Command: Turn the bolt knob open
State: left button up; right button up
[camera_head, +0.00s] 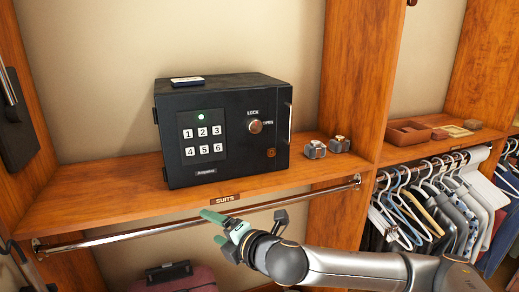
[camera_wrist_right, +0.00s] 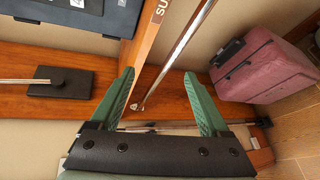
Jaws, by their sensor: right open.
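A black safe (camera_head: 224,88) stands on the wooden shelf in the head view. Its front has a white-button keypad (camera_head: 203,141) with a lit green light. The round bolt knob (camera_head: 255,126) sits right of the keypad, with LOCK printed above it and OPEN to its right. I cannot tell which label it points at. The safe door looks closed. My right gripper (camera_head: 214,226) is open and empty, below the shelf's front edge and apart from the safe. Its green fingers are spread in the right wrist view (camera_wrist_right: 159,74). The knob does not show there. My left gripper is not in view.
A metal rod (camera_head: 200,224) runs under the shelf edge (camera_head: 100,205), close to my right gripper. Two watches (camera_head: 315,149) lie right of the safe. Hanging clothes (camera_head: 440,205) and a wooden tray (camera_head: 407,132) are farther right. A pink suitcase (camera_wrist_right: 262,68) stands low down.

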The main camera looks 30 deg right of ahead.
jog(key=d+r+n+t+h, duration=0.1)
jog(key=d+r+n+h, duration=0.1)
jog(key=d+r, duration=0.45)
jog(key=n+t+h, duration=0.1)
jog(key=t+h, duration=0.1)
jog(key=h, duration=0.3)
send_near(256, 127)
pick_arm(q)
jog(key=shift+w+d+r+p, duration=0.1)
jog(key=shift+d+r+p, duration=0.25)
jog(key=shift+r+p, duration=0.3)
pick_arm(e)
jog(key=x, duration=0.8)
jog(key=shift+w, duration=0.15)
grip_shut()
